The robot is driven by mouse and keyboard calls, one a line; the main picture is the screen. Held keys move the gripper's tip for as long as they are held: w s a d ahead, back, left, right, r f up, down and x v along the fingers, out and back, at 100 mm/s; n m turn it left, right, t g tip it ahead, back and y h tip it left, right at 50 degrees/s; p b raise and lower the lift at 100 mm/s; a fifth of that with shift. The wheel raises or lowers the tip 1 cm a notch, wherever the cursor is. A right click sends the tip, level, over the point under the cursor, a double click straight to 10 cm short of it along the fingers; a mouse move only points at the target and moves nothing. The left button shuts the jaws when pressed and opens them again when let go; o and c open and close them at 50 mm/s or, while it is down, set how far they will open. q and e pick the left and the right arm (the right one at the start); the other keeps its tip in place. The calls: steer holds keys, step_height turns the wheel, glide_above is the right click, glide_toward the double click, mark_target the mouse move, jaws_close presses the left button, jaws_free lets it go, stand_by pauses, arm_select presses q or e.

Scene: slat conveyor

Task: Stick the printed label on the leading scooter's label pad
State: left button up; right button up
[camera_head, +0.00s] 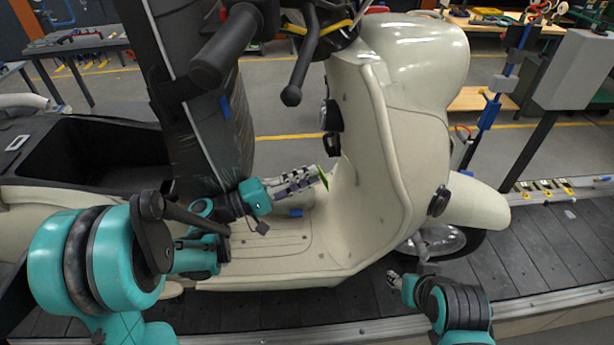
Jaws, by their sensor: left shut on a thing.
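A cream scooter (385,150) stands on the conveyor, its front to the right. My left gripper (308,183) reaches over its footboard, close to the inner face of the front shield. It is shut on a thin yellow-green piece, seen nearly edge-on, which I take to be the label (323,178). I cannot tell whether the label touches the shield. I cannot pick out the label pad for certain. My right gripper (392,278) is low at the right, below the front wheel, mostly hidden and small; its jaws are unclear.
The dark slat conveyor (540,250) runs beneath the scooter. A black handlebar grip (222,45) and brake lever hang above my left arm. A large dark upright panel (225,130) stands behind it. A grey box on a post (580,70) is at the right.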

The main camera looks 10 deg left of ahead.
arm_select(q)
steer(key=shift+p+x, duration=0.6)
steer(key=shift+x, duration=2.15)
steer(key=shift+w+r+b, duration=0.1)
steer(key=shift+b, duration=0.3)
steer(key=shift+w+d, duration=0.15)
steer(key=shift+d, duration=0.1)
stand_by(2.0)
steer(key=o, duration=1.1)
steer(key=b+v, duration=0.1)
steer(key=v, duration=0.5)
stand_by(0.3)
steer(key=shift+a, duration=0.2)
